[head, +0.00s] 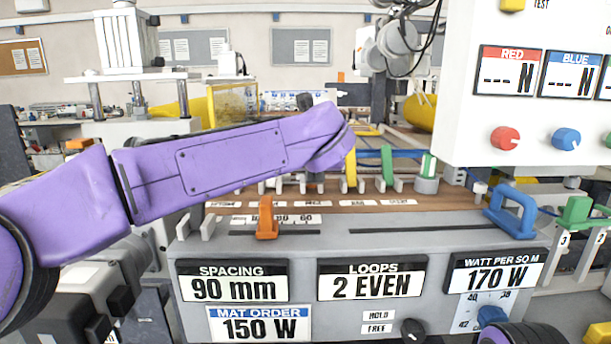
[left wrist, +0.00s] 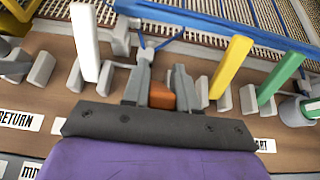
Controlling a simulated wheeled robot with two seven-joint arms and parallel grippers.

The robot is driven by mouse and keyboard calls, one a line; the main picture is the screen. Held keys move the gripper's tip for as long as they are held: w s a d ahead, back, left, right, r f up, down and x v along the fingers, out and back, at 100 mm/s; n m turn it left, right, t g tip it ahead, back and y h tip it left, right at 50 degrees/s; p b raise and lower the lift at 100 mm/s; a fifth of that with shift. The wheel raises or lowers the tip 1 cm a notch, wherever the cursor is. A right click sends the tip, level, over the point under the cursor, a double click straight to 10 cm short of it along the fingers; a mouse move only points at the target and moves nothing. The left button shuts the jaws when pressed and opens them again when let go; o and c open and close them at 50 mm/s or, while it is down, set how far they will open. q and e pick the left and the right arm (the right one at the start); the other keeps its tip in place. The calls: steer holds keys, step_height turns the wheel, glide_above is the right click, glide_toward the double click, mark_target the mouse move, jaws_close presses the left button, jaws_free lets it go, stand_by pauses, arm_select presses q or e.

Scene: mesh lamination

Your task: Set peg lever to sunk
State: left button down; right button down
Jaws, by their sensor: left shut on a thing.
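My left gripper (left wrist: 164,64) reaches over the brown deck with its two grey fingers either side of a small orange piece (left wrist: 160,96). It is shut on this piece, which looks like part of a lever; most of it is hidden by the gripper. In the head view my purple left arm covers the gripper. Upright levers stand in the same row: a white one (left wrist: 86,42) to the left, and a yellow one (left wrist: 231,66) and a green one (left wrist: 279,78) to the right. I cannot read which label belongs to the held piece. My right gripper is out of view.
An orange slider (head: 267,218) stands on the grey panel's front ledge. A blue handle (head: 511,214) sits at the right. A white control box (head: 457,120) hangs upper right.

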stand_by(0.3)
arm_select(q)
steer(key=c, duration=1)
jaws_free()
steer(key=shift+o, duration=0.2)
steer(key=shift+s, duration=0.1)
steer(key=b+v, duration=0.1)
steer(key=v, duration=0.9)
steer(key=shift+s, duration=0.2)
steer(key=shift+r, duration=0.15)
